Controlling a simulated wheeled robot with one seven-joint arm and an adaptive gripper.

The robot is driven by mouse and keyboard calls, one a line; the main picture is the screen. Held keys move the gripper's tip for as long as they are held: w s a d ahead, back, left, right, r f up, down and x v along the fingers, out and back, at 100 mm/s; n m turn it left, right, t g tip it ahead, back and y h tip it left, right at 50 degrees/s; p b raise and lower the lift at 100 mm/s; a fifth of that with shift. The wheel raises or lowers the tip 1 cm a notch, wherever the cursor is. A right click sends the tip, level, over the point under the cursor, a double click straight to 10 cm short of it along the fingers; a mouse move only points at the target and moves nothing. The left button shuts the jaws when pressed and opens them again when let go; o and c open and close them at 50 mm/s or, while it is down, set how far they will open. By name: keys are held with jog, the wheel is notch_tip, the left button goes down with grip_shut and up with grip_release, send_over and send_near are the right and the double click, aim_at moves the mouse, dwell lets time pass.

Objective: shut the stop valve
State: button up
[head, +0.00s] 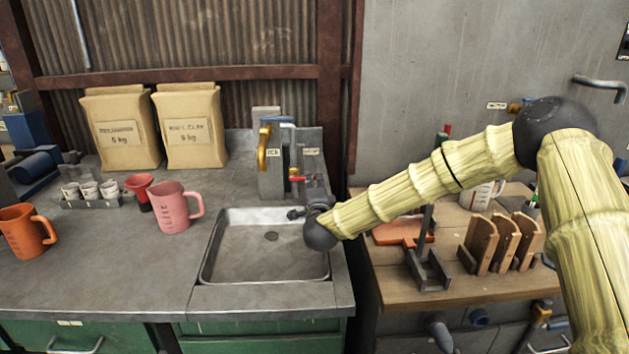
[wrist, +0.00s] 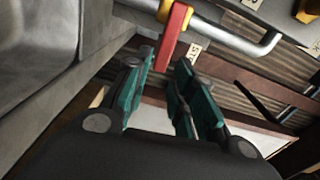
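A red lever handle (head: 298,179) sits on the pipework above the sink, below two small labels that I cannot read surely. I take it for the stop valve's handle. In the wrist view the red handle (wrist: 174,35) hangs from a brassy yellow fitting on a metal pipe, its lower end between or just beyond my fingertips. My gripper (wrist: 165,60) is open, with green-padded fingers on either side of the handle. I cannot tell whether they touch it. In the head view my dark wrist hides part of the gripper at the sink's back right.
The metal sink (head: 213,255) is empty. A yellow handle (head: 263,148) stands left of the lever. A pink jug (head: 173,208), a red cup (head: 140,190) and an orange mug (head: 24,232) stand left. A wooden bench (head: 400,280) with racks lies right, under my arm.

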jog(key=s, duration=0.7)
jog(key=shift+d, duration=0.2)
